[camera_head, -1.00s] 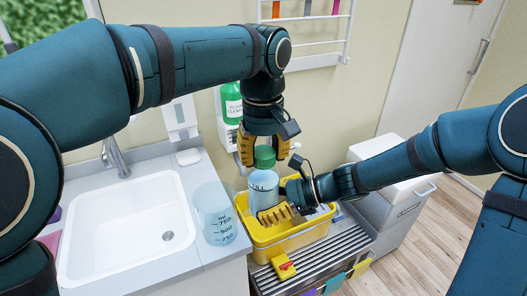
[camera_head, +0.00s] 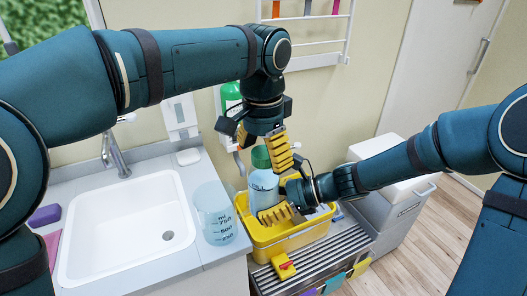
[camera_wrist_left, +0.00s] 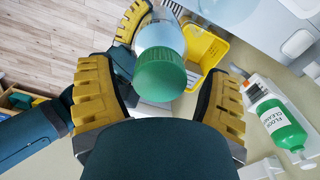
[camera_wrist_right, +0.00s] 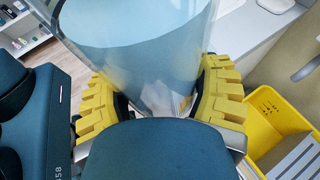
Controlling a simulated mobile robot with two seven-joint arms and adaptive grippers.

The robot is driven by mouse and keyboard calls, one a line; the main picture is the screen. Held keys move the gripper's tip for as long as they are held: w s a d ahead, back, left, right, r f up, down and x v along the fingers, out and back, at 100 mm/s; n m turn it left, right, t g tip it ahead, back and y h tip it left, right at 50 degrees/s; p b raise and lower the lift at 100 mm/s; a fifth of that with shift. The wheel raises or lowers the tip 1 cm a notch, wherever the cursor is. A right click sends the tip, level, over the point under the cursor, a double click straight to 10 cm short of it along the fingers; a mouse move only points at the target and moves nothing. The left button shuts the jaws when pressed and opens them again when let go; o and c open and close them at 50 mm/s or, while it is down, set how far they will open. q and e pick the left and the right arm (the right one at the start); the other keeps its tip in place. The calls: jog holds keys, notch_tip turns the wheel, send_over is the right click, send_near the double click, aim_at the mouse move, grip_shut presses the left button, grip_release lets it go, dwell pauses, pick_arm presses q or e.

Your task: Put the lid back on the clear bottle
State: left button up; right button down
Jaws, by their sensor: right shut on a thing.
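The clear bottle (camera_head: 264,188), with pale blue contents, stands roughly upright above the yellow bin. My right gripper (camera_head: 276,207) is shut around its body; in the right wrist view the bottle (camera_wrist_right: 140,50) fills the space between the yellow fingers. The green lid (camera_head: 261,157) is at the bottle's top and appears seated there; whether it is screwed tight I cannot tell. My left gripper (camera_head: 262,150) is above it, fingers spread. In the left wrist view the lid (camera_wrist_left: 160,77) lies between the open fingers, with gaps on both sides.
A yellow bin (camera_head: 295,242) is below the bottle, on a ribbed cart top. A measuring jug (camera_head: 216,222) stands left of it, beside the sink (camera_head: 125,235). A green floor cleaner bottle (camera_wrist_left: 283,128) is on the wall rack close behind my left gripper.

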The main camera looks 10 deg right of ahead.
pick_arm(q)
notch_tip(320, 180, up, 12)
dwell(0.7)
jog(key=shift+w+a, duration=0.1)
dwell(0.4)
